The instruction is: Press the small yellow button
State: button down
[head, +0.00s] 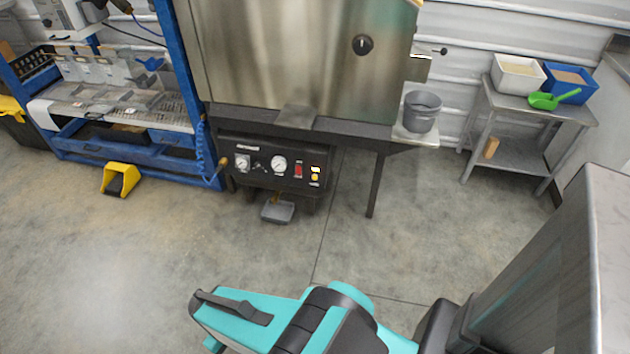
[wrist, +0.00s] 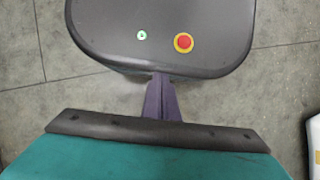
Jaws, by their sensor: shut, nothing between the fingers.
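The small yellow button (head: 315,177) is on the right end of a black control panel (head: 258,183) below the large steel hopper cabinet (head: 290,60) in the head view. It sits to the right of a red switch (head: 298,170). My gripper shows in the wrist view as dark purple fingers (wrist: 162,98) close together, shut and empty. It points down, away from the panel. In the head view my teal arm is at the bottom, well in front of the panel, and the fingertips cannot be made out. The button does not show in the wrist view.
A grey pedal-like block (head: 278,211) is under the panel. A grey bucket (head: 421,111) stands on a shelf right of the cabinet. A steel table (head: 565,105) is at right. The concrete floor before the panel is clear.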

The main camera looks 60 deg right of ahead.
jog(key=w+d+f+n+t+y+b, duration=0.1)
jog(key=w+d+f+t+b, duration=0.15)
jog(key=w+d+b, duration=0.4)
jog(key=w+d+f+n+t+y+b, duration=0.1)
jog(key=w+d+f+t+y+b, duration=0.2)
jog(key=w, duration=0.6)
jog(key=w+d+n+t+h+b, duration=0.15)
jog(key=w+d+t+b, duration=0.4)
jog(key=d, duration=1.15)
jog(key=w+d+r+n+t+h+b, duration=0.15)
jog(key=d+b, duration=0.25)
jog(key=d, duration=0.6)
jog(key=w+d+r+h+b, duration=0.1)
jog(key=d+r+h+b, duration=0.15)
jog(key=d, duration=0.85)
jog(key=s+d+r+h+b, duration=0.1)
jog(key=s+d+r+b, duration=0.1)
jog(key=d, duration=0.3)
jog(key=s+d+r+t+h+b, duration=0.1)
jog(key=s+d+r, duration=0.1)
jog(key=d, duration=0.4)
jog(key=s+d+r+n+t+h+b, duration=0.1)
jog(key=s+d+r+b, duration=0.1)
jog(key=d, duration=0.4)
jog(key=shift+s+r+b, duration=0.25)
jog(key=shift+s+b, duration=0.05)
jog(key=shift+s, duration=0.6)
jog(key=shift+d, duration=0.25)
